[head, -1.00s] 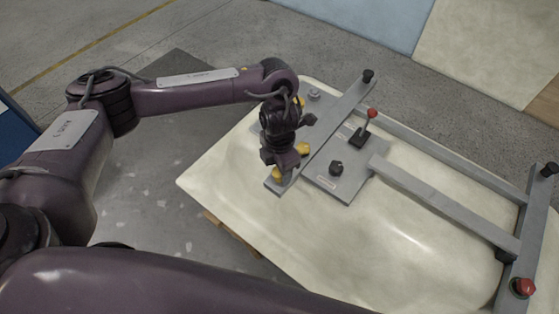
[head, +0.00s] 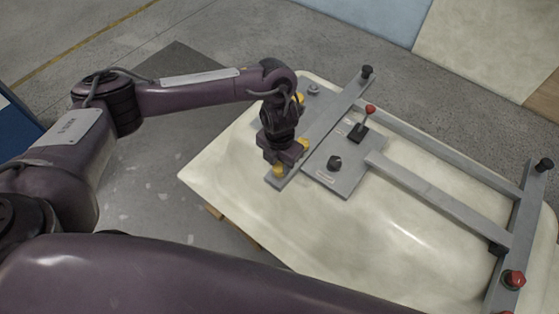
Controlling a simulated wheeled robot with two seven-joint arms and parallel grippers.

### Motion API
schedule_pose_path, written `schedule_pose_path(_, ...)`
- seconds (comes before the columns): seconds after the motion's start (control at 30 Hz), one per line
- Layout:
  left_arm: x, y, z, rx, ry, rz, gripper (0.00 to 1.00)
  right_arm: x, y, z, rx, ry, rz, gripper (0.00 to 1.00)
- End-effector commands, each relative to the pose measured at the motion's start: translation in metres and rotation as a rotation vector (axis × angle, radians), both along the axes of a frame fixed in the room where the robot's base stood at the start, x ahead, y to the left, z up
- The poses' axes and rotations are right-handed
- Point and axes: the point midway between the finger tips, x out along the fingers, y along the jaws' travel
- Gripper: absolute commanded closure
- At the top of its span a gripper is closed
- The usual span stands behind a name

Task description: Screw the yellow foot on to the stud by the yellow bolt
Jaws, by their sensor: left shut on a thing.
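My left gripper (head: 281,158) points down over the near-left end of the grey crossbar (head: 318,132) and is shut on a yellow piece. I take this to be the yellow foot (head: 278,171), which shows just below the fingers at the bar's end. Another yellow piece (head: 303,144) sits close to the right side of the gripper, and it may be the yellow bolt. A third yellow spot (head: 299,98) shows behind the wrist. The stud is hidden by the gripper. My right gripper is out of the picture.
The grey frame lies on a cream tub shell (head: 230,165). A grey plate (head: 340,180) carries a black knob (head: 334,162) and a red-topped lever (head: 370,110). Black-capped feet stand at bar ends, and a red knob (head: 514,279) is at lower right.

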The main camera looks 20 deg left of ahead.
Motion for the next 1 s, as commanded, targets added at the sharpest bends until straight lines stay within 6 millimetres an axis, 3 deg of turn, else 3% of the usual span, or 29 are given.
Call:
schedule_pose_path(0.5,0.001,0.000,-0.002,0.001,-0.001,-0.234,0.92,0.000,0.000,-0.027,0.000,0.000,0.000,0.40)
schedule_pose_path(1.0,0.001,0.001,-0.002,0.002,-0.002,-0.789,0.92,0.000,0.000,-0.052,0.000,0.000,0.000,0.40)
